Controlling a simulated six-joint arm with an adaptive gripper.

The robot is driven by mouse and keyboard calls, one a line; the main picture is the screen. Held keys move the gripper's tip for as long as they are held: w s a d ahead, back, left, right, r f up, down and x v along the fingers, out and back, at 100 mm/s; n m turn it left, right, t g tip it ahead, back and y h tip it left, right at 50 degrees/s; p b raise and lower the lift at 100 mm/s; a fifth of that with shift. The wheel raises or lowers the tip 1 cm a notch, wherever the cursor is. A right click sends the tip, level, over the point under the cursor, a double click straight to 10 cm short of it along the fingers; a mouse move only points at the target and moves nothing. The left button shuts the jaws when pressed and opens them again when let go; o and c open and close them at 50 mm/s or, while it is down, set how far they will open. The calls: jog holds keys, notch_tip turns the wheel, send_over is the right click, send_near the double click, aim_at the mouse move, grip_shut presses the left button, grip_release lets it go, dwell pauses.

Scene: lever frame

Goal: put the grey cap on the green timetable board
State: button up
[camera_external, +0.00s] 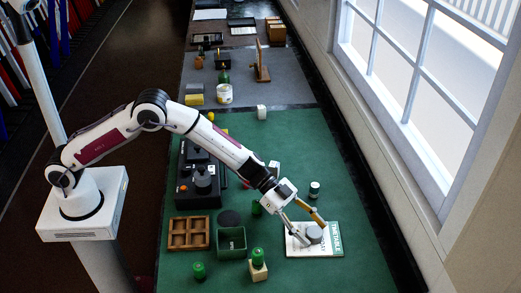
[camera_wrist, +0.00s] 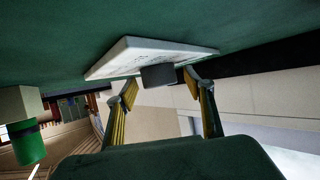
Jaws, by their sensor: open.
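The green timetable board (camera_external: 330,252) is a flat white panel with green lettering, lying on the green table at the lower right. It also shows tilted in the wrist view (camera_wrist: 120,60). The grey cap (camera_external: 315,235) is a short grey cylinder on the board's upper middle. In the wrist view the cap (camera_wrist: 158,75) appears dark, against the board's face. My gripper (camera_external: 316,230) is open, with its fingers on either side of the cap. In the wrist view the fingertips (camera_wrist: 160,86) stand apart, and I see a gap between them and the cap.
Left of the board are a green-topped pale block (camera_external: 258,270), a green open box (camera_external: 232,254), a wooden compartment tray (camera_external: 189,247) and a green piece (camera_external: 199,271). The table right of the board is clear.

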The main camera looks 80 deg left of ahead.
jog(key=shift+r, duration=0.2)
jog(key=shift+s+a+r, duration=0.25)
jog(key=shift+s+a, duration=0.05)
jog(key=shift+a, duration=0.1)
jog(key=shift+v, duration=5.4)
